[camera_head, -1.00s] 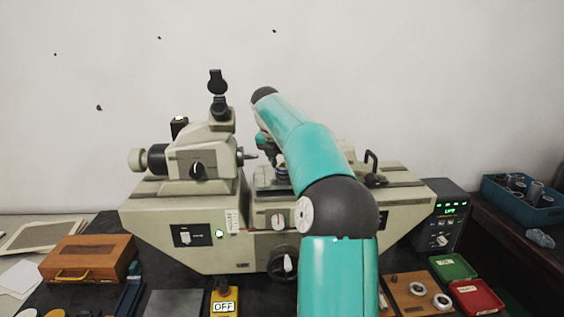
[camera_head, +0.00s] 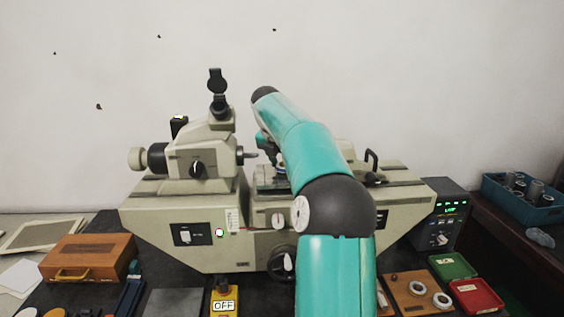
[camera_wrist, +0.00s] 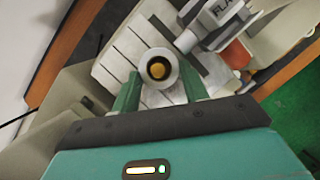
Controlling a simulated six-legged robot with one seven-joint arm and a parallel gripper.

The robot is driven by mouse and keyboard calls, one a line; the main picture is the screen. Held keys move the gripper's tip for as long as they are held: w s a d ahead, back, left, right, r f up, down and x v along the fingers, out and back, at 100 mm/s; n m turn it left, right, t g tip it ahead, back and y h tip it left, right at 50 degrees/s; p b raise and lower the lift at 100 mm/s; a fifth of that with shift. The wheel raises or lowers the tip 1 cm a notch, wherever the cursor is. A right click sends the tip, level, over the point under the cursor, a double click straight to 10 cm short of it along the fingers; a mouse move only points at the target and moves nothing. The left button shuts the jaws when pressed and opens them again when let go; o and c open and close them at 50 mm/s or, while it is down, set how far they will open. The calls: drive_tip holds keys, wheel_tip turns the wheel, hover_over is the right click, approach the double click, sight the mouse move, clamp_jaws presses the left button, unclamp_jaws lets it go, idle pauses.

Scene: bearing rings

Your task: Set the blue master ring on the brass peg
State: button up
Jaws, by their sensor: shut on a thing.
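My gripper (camera_wrist: 160,80) has its two green fingers on either side of a ring in the wrist view, shut on it. The ring (camera_wrist: 173,61) shows a pale metal top face there; a blue band shows on it in the head view (camera_head: 281,168). The brass peg (camera_wrist: 157,70) shows through the ring's hole, roughly centred, with a dark gap around it. I cannot tell whether the ring is around the peg or just above it. In the head view my arm hides most of the gripper and the peg.
The beige measuring machine (camera_head: 150,215) fills the middle, its spindle left of the ring. A slotted plate (camera_wrist: 118,65) lies below the ring. A wooden board (camera_head: 400,284) with two rings, green tray (camera_head: 453,264) and red tray (camera_head: 476,292) are at right, a wooden case (camera_head: 88,255) at left.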

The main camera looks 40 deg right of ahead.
drive_tip(key=shift+f, duration=0.3)
idle(0.5)
drive_tip(key=o, duration=1.1)
drive_tip(key=shift+o, duration=0.2)
wheel_tip(320, 180, up, 8)
drive_tip(key=shift+r, duration=0.25)
idle(0.4)
